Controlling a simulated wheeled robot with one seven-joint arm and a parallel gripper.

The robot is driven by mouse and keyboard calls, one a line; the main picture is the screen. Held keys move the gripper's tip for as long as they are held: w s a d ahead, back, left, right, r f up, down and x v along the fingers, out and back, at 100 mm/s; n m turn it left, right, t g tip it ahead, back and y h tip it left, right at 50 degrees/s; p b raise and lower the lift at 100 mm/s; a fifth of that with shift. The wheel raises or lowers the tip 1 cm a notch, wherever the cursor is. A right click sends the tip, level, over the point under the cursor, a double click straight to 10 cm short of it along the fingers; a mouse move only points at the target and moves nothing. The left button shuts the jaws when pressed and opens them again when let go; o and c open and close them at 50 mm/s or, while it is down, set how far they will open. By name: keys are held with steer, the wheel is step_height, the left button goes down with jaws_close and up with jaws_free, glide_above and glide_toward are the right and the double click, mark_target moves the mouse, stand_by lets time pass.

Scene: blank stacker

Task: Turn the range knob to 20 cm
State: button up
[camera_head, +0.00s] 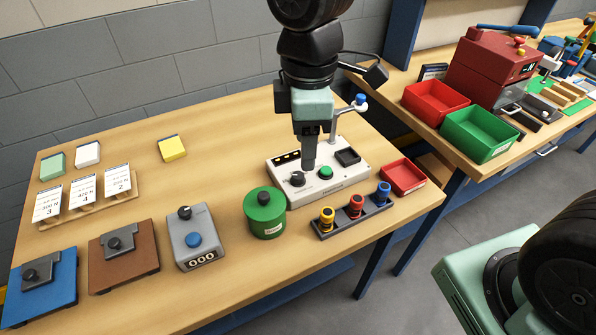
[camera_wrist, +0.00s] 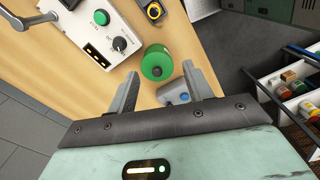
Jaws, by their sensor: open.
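A black knob (camera_head: 297,178) sits at the left of the top of a white instrument box (camera_head: 330,185), with pale markings too small to read. I take it as the range knob; where its pointer stands I cannot tell. It also shows at upper left in the wrist view (camera_wrist: 119,43), beside a green button (camera_wrist: 100,17). My gripper (camera_wrist: 160,72) is open and empty.
A green cylinder (camera_head: 264,215) stands close left of the box. A grey box with a blue button (camera_head: 194,240) has its own black knob. A rack of coloured pieces (camera_head: 355,212) and a red tray (camera_head: 403,176) are near the right edge. A bent metal post rises behind the box.

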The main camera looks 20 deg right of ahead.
mark_target(298, 175)
steer(key=w+d+f+n, duration=0.2)
steer(key=w+n, duration=0.4)
steer(key=w, duration=0.5)
steer(key=f, duration=0.8)
steer(key=f+p, duration=0.1)
steer(key=f, duration=0.7)
steer(key=shift+s+a+f, duration=0.1)
steer(key=shift+s+f, duration=0.1)
steer(key=shift+f, duration=0.1)
steer(key=c, duration=1)
